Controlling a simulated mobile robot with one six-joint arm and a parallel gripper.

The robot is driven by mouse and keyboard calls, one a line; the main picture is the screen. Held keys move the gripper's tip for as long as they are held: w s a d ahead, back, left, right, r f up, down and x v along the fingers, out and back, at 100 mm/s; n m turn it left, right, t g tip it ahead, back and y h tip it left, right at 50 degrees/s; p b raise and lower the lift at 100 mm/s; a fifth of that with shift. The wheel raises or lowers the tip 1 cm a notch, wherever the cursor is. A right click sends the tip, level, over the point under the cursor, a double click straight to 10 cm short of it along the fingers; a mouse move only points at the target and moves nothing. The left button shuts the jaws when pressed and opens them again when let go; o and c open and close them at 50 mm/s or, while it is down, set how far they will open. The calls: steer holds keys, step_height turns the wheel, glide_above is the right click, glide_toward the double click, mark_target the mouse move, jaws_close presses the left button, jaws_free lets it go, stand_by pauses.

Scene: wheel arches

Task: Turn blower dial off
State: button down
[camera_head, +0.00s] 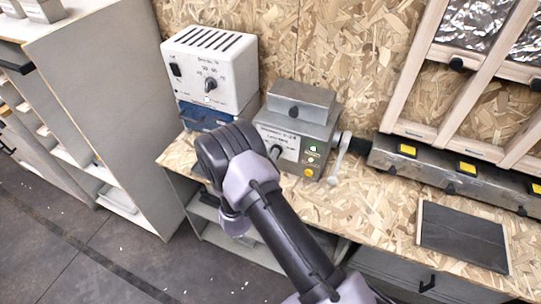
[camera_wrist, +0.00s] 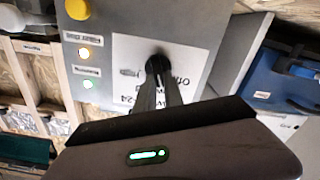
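A grey control box (camera_head: 296,129) stands on the bench with a black dial (camera_head: 276,152) on its white label panel. In the wrist view, which looks upside down, the dial (camera_wrist: 157,62) sits just beyond the fingertips. My gripper (camera_wrist: 158,82) has its fingers close together, in line with the dial; contact cannot be told. In the head view my arm hides the gripper. A white box (camera_head: 210,72) with its own black dial (camera_head: 211,84) stands to the left.
Green and yellow buttons (camera_head: 309,160) and a lever (camera_head: 340,157) sit on the right of the grey box. A grey cabinet (camera_head: 105,100) stands left. A dark plate (camera_head: 463,235) lies on the right of the bench. The bench front between is clear.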

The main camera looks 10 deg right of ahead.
steer(key=shift+n, duration=0.3)
steer(key=n+b, duration=0.1)
steer(key=n, duration=0.4)
steer(key=n+b, duration=0.1)
steer(key=n, duration=0.2)
steer(key=shift+w+a+f+b, duration=0.2)
steer(key=shift+a+f+b, duration=0.05)
steer(key=shift+f+b, duration=0.1)
steer(key=shift+n, duration=0.3)
stand_by(0.3)
steer(key=c, duration=1.4)
jaws_free()
steer(key=shift+c, duration=0.2)
